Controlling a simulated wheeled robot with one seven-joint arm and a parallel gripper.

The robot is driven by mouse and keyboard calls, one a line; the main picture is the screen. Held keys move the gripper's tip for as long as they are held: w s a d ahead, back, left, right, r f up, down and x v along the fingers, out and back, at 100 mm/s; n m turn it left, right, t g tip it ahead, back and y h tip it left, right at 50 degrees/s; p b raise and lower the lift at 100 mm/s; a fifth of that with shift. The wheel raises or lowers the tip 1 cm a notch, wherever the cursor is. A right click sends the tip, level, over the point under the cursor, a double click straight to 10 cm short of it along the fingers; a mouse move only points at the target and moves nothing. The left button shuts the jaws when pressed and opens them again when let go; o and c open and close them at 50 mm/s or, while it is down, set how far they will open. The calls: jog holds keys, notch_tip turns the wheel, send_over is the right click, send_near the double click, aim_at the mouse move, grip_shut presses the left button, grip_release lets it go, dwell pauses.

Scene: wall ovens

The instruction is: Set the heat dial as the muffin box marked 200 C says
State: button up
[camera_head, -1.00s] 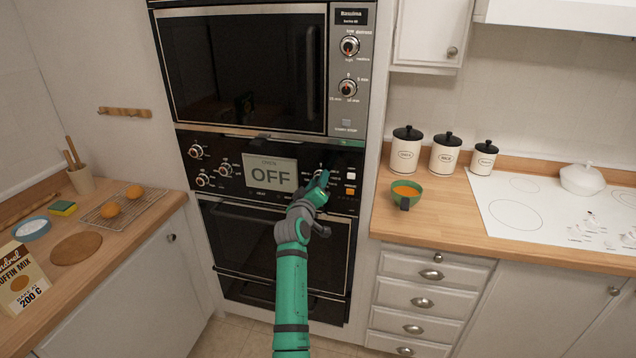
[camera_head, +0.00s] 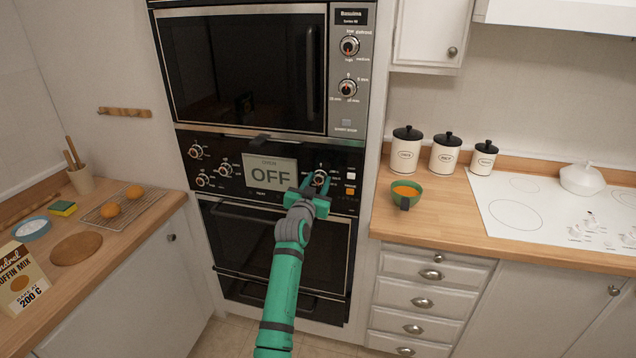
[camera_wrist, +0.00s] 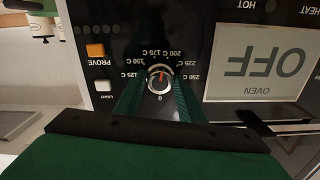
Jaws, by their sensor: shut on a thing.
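The heat dial (camera_head: 321,178) is a round silver-rimmed knob on the black oven panel, right of the display. My gripper (camera_head: 317,184) is shut on it, with one finger on each side. The wrist view shows the dial (camera_wrist: 160,77) upside down between the green fingers (camera_wrist: 158,90), ringed by marks from 0 through 150 C to 250 C. A red line shows on its face; its exact reading is hard to tell. The oven display (camera_head: 270,173) reads OFF. The muffin mix box (camera_head: 20,279) stands at the far left and reads 200 C.
Other knobs (camera_head: 196,152) sit left of the display. White and orange buttons (camera_head: 350,190) are just right of the dial. A dark oven door (camera_head: 270,245) lies below. A green bowl (camera_head: 407,193) stands on the right counter. A cooling rack (camera_head: 145,203) is on the left counter.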

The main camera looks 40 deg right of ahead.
jog(key=shift+d+m, duration=0.1)
jog(key=shift+m, duration=0.9)
jog(key=shift+r, duration=0.1)
jog(key=o, duration=1)
jog(key=shift+o, duration=0.2)
jog(key=shift+s+a, duration=0.3)
jog(key=shift+a, duration=0.15)
jog(key=v, duration=0.9)
jog(key=shift+s+a, duration=0.25)
jog(key=shift+s, duration=0.05)
